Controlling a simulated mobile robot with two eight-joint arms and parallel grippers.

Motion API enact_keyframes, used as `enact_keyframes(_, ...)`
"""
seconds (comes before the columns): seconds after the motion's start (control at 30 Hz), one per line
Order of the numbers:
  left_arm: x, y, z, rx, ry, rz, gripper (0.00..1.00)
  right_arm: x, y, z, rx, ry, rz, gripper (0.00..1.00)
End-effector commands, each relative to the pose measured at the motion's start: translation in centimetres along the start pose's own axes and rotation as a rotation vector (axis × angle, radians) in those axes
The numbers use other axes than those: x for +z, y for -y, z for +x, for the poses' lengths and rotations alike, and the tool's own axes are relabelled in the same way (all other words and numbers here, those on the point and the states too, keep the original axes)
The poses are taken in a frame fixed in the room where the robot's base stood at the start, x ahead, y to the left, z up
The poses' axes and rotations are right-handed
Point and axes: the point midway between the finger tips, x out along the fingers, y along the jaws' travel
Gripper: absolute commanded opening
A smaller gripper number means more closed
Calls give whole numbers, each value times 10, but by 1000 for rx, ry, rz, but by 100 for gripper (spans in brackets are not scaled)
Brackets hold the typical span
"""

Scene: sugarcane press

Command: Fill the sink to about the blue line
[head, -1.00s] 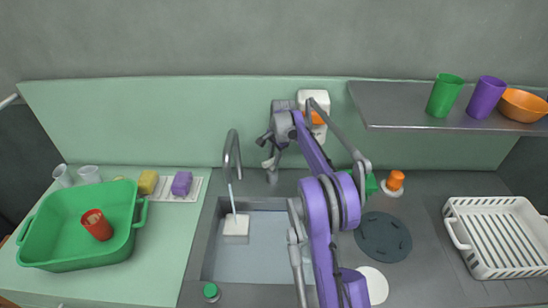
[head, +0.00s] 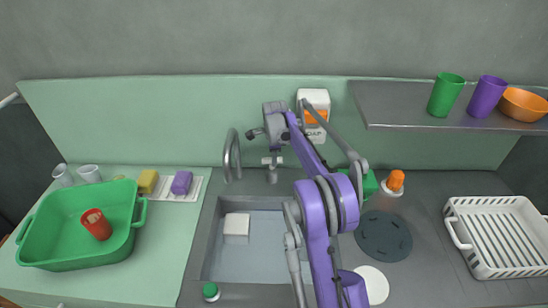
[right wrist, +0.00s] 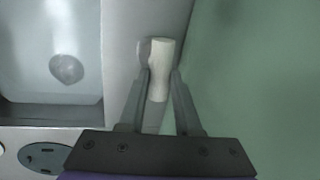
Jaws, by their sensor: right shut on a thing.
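The grey sink (head: 262,262) is sunk into the counter, and its basin looks pale blue-grey. I cannot make out the blue line or the water level. A curved grey tap (head: 232,155) stands at the sink's back edge, with no stream showing from its spout. My right gripper (head: 273,152) is behind the sink, shut on the pale tap handle (right wrist: 160,72), which sits between its fingers in the right wrist view. A round dark drain (right wrist: 66,69) shows in the basin there. My left gripper is not in view.
A white block (head: 236,226) is in the basin. A green tub (head: 60,257) with a red cup (head: 96,224) stands at left. A soap box (head: 318,101) is behind my right arm. A white rack (head: 498,204) stands at right.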

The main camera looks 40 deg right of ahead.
Motion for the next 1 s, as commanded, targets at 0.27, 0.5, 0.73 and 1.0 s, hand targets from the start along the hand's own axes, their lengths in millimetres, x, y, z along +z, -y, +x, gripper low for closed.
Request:
enact_keyframes(0.27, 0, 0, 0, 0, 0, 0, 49, 0, -1, 0, 0, -19, 95, 0)
enact_keyframes(0.5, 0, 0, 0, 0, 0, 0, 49, 1, -1, 0, 1, -23, 117, 0)
enact_keyframes(0.73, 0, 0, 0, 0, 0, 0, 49, 0, -1, 0, 1, -23, 116, 0)
enact_keyframes(1.0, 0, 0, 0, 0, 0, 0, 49, 0, -1, 0, 1, -23, 115, 61)
